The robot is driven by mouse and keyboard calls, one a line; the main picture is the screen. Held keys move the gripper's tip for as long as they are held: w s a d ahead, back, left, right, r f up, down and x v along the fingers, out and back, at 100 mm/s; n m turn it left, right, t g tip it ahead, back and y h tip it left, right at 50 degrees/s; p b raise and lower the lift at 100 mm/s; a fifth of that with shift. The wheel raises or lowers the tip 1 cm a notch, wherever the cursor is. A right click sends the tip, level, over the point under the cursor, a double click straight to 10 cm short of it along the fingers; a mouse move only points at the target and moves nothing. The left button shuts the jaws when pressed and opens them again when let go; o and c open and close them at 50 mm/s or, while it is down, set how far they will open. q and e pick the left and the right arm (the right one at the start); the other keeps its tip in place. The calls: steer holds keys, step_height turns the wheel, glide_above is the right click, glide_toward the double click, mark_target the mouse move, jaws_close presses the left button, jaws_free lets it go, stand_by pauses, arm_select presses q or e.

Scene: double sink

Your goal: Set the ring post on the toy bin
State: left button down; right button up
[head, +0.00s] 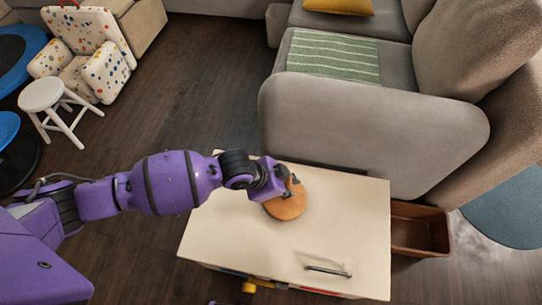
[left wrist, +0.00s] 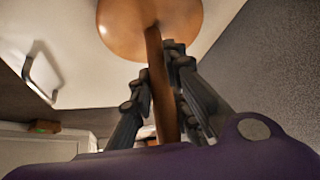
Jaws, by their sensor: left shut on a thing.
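The ring post (head: 287,207) is wooden, with a round orange-brown base and a thin upright stem. The toy bin (head: 340,225) is a cream box with a flat lid and a metal handle. The base shows over the middle of the lid; I cannot tell whether it touches it. My left gripper (head: 284,187) is shut on the stem. In the left wrist view the stem (left wrist: 158,75) runs between the fingers (left wrist: 160,92), with the round base (left wrist: 150,25) beyond them and the lid behind. My right gripper is not in view.
A grey sofa (head: 370,125) stands just behind the bin. A brown open box (head: 420,228) lies on the floor right of it. A white stool (head: 55,100) and a spotted child's chair (head: 85,55) stand at upper left. The lid around the post is clear apart from its handle (head: 328,271).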

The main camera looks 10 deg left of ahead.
arm_select(q)
steer(key=shift+w+d+r, duration=0.1)
steer(key=shift+w+r, duration=0.05)
steer(key=shift+w, duration=0.15)
steer(key=c, duration=1.6)
jaws_free()
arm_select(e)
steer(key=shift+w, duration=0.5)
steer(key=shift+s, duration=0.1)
arm_select(q)
steer(key=shift+r, duration=0.15)
steer(key=p+v, duration=0.1)
steer(key=v, duration=0.4)
steer(key=p+v, duration=0.2)
steer(key=v, duration=0.4)
steer(key=shift+s+a+r, duration=0.15)
steer(key=shift+s+a, duration=0.15)
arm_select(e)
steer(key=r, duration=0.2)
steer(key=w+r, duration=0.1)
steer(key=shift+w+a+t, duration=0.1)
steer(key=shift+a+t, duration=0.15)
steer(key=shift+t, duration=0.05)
